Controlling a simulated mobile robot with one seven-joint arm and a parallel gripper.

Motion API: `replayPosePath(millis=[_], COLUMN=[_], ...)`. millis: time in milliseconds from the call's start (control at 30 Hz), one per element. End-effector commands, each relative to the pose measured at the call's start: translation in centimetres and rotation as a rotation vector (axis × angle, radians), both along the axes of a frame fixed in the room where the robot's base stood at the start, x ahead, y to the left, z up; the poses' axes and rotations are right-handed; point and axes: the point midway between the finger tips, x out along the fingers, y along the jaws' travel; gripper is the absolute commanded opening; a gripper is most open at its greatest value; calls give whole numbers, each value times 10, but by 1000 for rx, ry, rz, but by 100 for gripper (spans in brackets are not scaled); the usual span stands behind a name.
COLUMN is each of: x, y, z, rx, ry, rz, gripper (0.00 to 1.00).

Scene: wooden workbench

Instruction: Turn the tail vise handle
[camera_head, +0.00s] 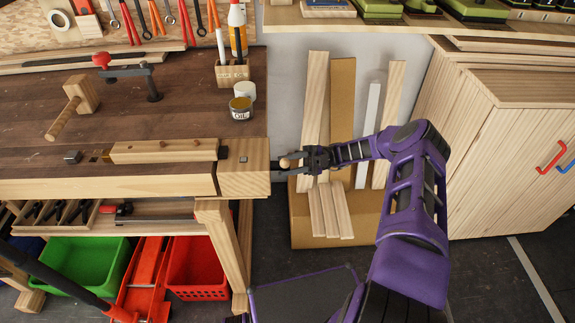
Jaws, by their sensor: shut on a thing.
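The tail vise (243,168) is a light wooden block at the right end of the workbench (200,105). A dark screw sticks out of its right face. At the screw's end is the vise handle, of which a round wooden knob (285,162) shows. My gripper (301,161) reaches in from the right and is shut on the handle. The fingers hide most of the handle, so its full length and angle cannot be told.
A mallet (76,100), a clamp (140,77) and an oil tin (241,107) stand on the bench. Upright boards (342,110) in a cardboard box (305,232) stand close behind my gripper. A wooden cabinet (500,140) is at right. Red (197,270) and green crates (80,262) sit below the bench.

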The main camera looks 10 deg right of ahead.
Motion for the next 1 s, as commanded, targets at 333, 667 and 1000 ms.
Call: replayPosePath(millis=[333, 667, 1000], x=[-2, -1, 0], y=[-4, -2, -1], z=[-2, -1, 10], rx=[1, 2, 2], ry=[11, 10, 7], rz=[3, 2, 1], gripper=[0, 62, 62])
